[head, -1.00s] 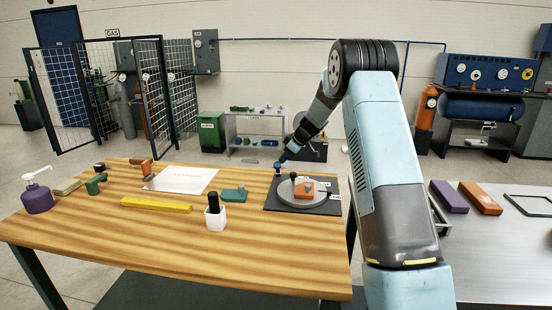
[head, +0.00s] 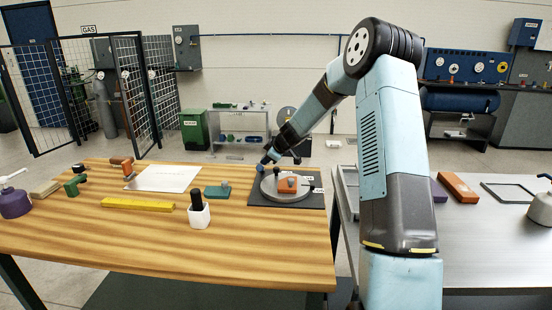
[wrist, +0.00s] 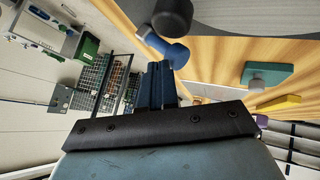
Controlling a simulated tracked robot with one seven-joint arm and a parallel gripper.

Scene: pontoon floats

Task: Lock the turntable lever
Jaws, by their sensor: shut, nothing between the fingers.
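The turntable is a grey disc (head: 268,188) on a dark mat (head: 302,204) at the wooden table's back right corner. An orange block (head: 288,185) sits on it, and a black knob (head: 276,171) stands near its back left edge; a dark knob (wrist: 172,18) also shows in the wrist view. A blue rounded knob (head: 261,168), seemingly the lever's end, is at the disc's back left. My gripper (head: 267,160) is shut and empty, right at this blue knob. In the wrist view, the blue knob (wrist: 176,55) is just beyond my shut fingers (wrist: 160,68); contact is unclear.
A teal block (head: 217,191), a white holder with a black-topped item (head: 199,216) and a yellow bar (head: 138,204) lie left of the mat. A grey metal table (head: 480,235) stands right. The wooden table's front is clear.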

